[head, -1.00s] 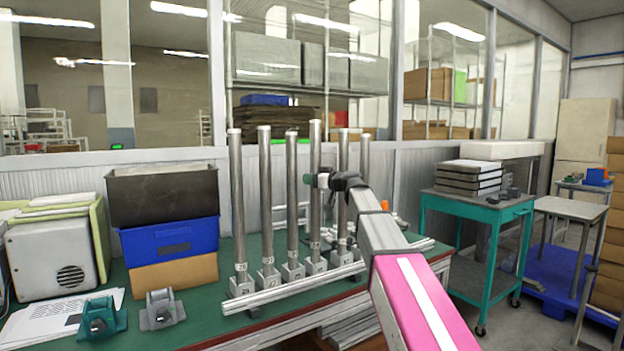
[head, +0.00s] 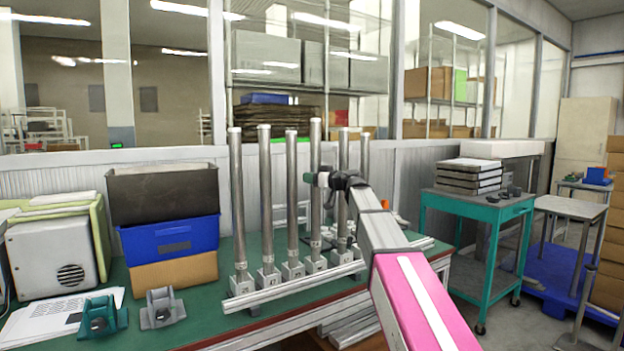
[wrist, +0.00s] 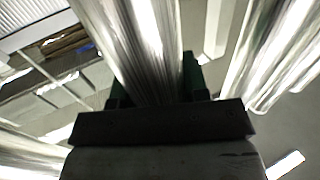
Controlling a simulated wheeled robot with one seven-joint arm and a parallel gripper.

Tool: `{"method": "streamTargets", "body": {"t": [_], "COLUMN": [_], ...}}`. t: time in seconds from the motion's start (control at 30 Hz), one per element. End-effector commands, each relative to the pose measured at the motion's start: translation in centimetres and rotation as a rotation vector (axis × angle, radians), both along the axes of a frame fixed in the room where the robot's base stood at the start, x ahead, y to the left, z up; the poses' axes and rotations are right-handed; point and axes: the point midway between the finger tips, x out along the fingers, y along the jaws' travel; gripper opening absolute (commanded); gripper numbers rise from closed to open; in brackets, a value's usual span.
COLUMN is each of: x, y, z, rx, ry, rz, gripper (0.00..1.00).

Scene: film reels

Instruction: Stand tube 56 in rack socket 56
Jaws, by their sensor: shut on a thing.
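Several tall grey metal tubes stand upright in a row above the rack (head: 262,296), a long low rail with square socket blocks on the green bench. My gripper (head: 318,180) is shut on the fourth tube from the left (head: 315,215), at about mid-height. This tube looks upright. Its lower end appears to meet a socket block (head: 315,265), but I cannot tell how deep it sits. The labels are too small to read surely, so I cannot confirm which is 56. In the wrist view the held tube (wrist: 140,40) runs up between the green fingers.
Neighbouring tubes (head: 291,200) (head: 343,205) stand close on both sides of the held one. Stacked bins (head: 168,240) and two small clamp-like fixtures (head: 97,318) (head: 161,309) are at the left. A teal cart (head: 475,215) stands at the right.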

Motion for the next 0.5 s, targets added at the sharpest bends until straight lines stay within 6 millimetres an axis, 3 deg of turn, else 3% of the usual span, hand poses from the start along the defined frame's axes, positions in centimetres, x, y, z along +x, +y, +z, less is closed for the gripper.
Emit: {"method": "streamTargets", "body": {"t": [0.5], "x": [0.01], "y": [0.0], "z": [-0.65], "rx": [0.002], "ry": [0.0], "rz": [0.0], "gripper": [0.0]}}
